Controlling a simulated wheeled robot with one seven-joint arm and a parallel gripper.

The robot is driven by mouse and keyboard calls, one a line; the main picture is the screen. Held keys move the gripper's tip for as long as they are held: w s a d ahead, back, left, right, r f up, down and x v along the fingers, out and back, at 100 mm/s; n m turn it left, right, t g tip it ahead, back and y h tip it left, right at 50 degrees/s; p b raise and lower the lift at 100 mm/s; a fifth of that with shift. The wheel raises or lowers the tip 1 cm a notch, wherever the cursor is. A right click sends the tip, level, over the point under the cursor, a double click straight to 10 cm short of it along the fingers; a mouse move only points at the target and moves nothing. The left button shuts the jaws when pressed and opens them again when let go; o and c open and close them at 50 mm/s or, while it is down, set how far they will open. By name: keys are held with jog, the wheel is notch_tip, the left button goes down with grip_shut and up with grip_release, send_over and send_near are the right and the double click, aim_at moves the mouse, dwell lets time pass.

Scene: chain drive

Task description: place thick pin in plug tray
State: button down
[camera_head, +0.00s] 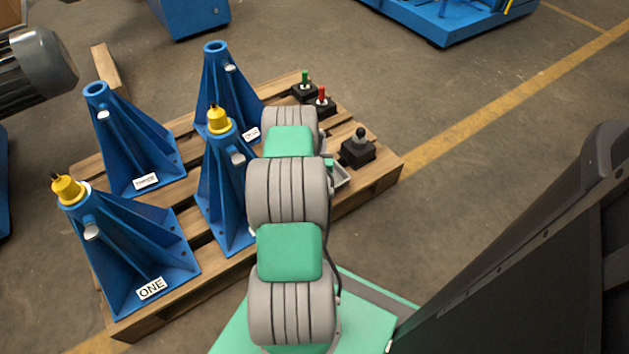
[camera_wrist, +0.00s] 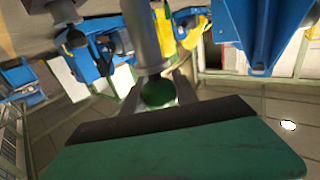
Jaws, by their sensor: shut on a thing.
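In the wrist view, my gripper (camera_wrist: 158,95) is shut on the dark green round end of a thick grey cylinder (camera_wrist: 144,35), which I take for the thick pin. The cylinder runs up to the top of the picture; its far end is cut off. In the head view, my arm hides most of my gripper and the held pin.
Several blue stands (camera_head: 140,255) stand on the wooden pallet (camera_head: 190,310); two carry yellow plugs (camera_head: 68,190). Floor right of the pallet is clear.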

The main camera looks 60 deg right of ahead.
jog(key=f+b, duration=0.2)
jog(key=f, duration=0.2)
jog(key=f+b, duration=0.2)
jog(key=f, duration=0.2)
jog(key=s+f+b, duration=0.1)
jog(key=f+b, duration=0.1)
jog(key=f, duration=0.2)
jog(key=shift+s+d+f, duration=0.1)
jog(key=shift+d, duration=0.15)
jog(key=c, duration=1.3)
grip_release()
jog(key=o, duration=0.4)
jog(key=shift+c, duration=0.2)
